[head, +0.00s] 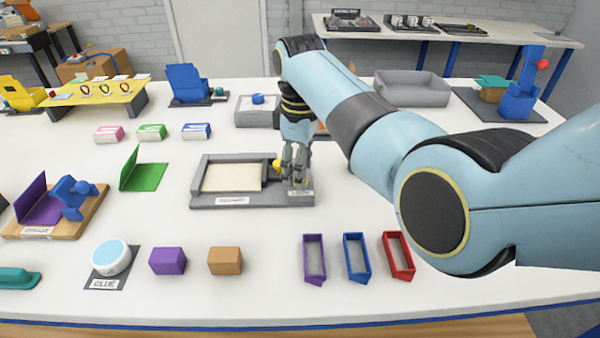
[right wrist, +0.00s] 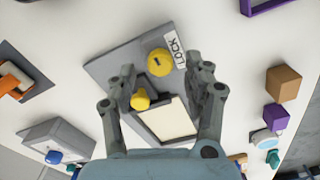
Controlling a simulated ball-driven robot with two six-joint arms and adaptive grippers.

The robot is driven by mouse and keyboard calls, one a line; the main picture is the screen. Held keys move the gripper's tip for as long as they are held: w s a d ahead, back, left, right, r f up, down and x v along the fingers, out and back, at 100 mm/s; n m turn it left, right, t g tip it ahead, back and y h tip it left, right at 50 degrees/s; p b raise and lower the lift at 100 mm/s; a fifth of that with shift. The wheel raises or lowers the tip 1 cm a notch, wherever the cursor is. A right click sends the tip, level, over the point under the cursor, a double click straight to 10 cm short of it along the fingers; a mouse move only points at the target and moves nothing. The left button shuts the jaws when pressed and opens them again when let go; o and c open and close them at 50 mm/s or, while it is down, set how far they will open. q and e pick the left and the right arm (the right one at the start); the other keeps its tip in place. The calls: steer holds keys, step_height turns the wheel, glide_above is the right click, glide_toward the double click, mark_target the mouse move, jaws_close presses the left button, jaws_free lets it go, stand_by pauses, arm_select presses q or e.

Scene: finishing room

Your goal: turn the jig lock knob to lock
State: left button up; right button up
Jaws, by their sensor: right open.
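The grey jig (head: 265,201) lies on the white table, with a cream panel (head: 232,178) in its frame. In the right wrist view the round yellow lock knob (right wrist: 159,62), with a small dark mark on top, sits on the jig plate beside a LOCK label (right wrist: 173,46). A second yellow part (right wrist: 140,101) stands next to the frame; it also shows in the head view (head: 277,165). My right gripper (head: 297,182) points down over the jig's right end, fingers apart on either side of the knob (right wrist: 166,74). Contact cannot be told. In the head view the fingers hide the knob.
Purple, blue and red trays (head: 314,259) (head: 356,259) (head: 397,256) lie at front right. Purple and brown blocks (head: 168,261) (head: 225,261) lie in front of the jig. A grey box with a blue knob (head: 257,110) and a grey bin (head: 412,90) stand behind.

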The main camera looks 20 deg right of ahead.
steer(key=shift+f, duration=1.05)
steer(key=c, duration=0.5)
arm_select(q)
steer(key=shift+w, duration=0.6)
arm_select(e)
jaws_close()
